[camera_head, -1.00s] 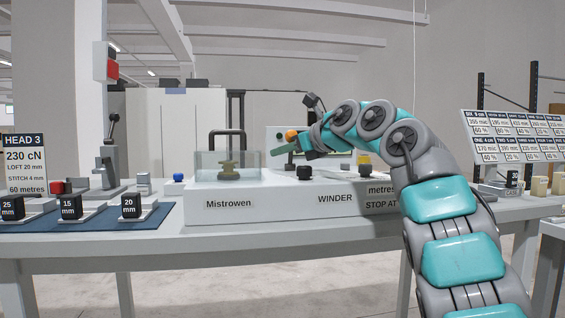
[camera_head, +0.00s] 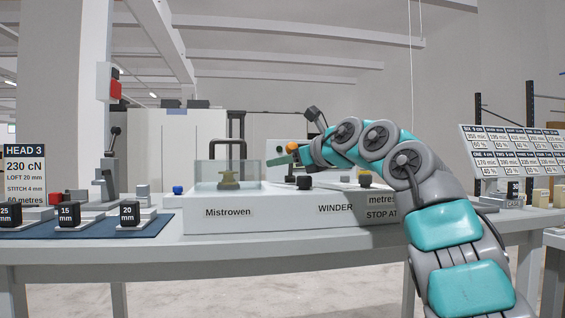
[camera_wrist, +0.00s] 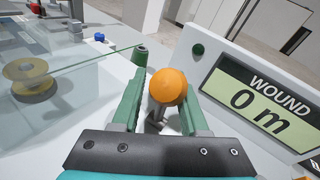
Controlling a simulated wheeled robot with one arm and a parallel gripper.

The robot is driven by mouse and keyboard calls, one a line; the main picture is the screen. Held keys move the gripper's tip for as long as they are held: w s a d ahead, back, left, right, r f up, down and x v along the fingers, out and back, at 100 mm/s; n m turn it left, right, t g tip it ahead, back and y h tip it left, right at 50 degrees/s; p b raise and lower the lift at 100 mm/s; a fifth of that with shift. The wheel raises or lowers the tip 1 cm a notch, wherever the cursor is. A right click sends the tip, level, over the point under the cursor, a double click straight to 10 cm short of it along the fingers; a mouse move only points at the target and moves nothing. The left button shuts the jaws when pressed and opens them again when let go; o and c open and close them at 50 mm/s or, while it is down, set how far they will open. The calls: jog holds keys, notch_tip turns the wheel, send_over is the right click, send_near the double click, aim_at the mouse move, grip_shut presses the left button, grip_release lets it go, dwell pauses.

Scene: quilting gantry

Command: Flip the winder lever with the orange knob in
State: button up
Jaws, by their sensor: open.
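The winder lever's orange knob (camera_wrist: 168,87) stands on a short metal stem (camera_wrist: 157,118) in the wrist view. In the head view the orange knob (camera_head: 291,147) shows just behind my gripper (camera_head: 285,158). The winder (camera_head: 290,205) is a white box on the table, and the lever rises from its top. The lever's base is partly hidden by my gripper in the wrist view.
A clear guard (camera_head: 205,172) covers a yellowish bobbin (camera_wrist: 30,70) left of the lever. A display reading "WOUND 0 m" (camera_wrist: 258,103) stands close on the right. A dark knob (camera_head: 304,182) and a blue button (camera_head: 178,190) are nearby.

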jog(key=shift+d, duration=0.1)
jog(key=shift+s+d, duration=0.2)
jog(key=shift+d, duration=0.05)
jog(key=b+v, duration=0.2)
jog(key=v, duration=0.4)
jog(key=shift+b, duration=0.4)
jog(key=shift+s+d+r, duration=0.1)
jog(key=shift+s+d, duration=0.2)
jog(key=shift+s, duration=0.1)
